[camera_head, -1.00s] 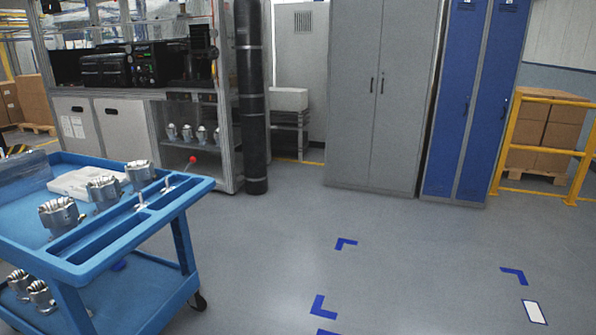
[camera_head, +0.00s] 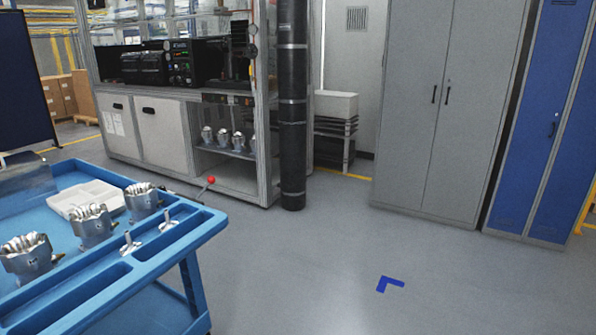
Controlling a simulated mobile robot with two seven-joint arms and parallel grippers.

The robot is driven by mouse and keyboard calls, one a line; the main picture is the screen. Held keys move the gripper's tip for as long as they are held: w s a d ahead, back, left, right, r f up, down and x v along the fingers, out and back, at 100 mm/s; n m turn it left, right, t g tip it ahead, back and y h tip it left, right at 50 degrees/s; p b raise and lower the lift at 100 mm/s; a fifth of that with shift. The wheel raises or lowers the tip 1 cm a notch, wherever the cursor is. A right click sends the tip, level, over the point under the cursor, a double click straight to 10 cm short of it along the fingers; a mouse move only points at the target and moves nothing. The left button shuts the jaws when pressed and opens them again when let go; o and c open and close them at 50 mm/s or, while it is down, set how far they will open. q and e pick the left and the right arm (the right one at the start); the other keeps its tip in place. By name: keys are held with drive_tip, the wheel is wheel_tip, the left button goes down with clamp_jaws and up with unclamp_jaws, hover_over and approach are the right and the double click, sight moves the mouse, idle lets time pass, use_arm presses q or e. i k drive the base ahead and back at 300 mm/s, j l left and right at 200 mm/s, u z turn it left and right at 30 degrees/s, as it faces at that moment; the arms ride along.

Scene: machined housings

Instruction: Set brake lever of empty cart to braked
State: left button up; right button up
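A blue cart (camera_head: 150,262) stands at the lower left, and several machined housings (camera_head: 92,224) sit on its top, so this cart is not empty. A lever with a red ball knob (camera_head: 211,180) sticks up at the cart's far right corner; I cannot tell its brake state. A white tray (camera_head: 88,197) lies on the cart top, and two small metal parts (camera_head: 168,221) stand in its edge slots. No other cart is in view. Neither gripper is in view.
A machine bench (camera_head: 160,143) with housings on a lower shelf stands behind the cart. A black column (camera_head: 292,120), grey cabinet (camera_head: 440,120) and blue lockers (camera_head: 545,130) line the back. Open floor with a blue corner mark (camera_head: 390,284) lies at the right.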

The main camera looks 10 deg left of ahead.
sight(211, 180)
drive_tip(key=i+l+u, duration=0.15)
drive_tip(key=i+u, duration=0.35)
drive_tip(key=i+l+u, duration=0.45)
drive_tip(key=i, duration=0.15)
drive_tip(key=i+l+u, duration=0.5)
drive_tip(key=k, duration=0.05)
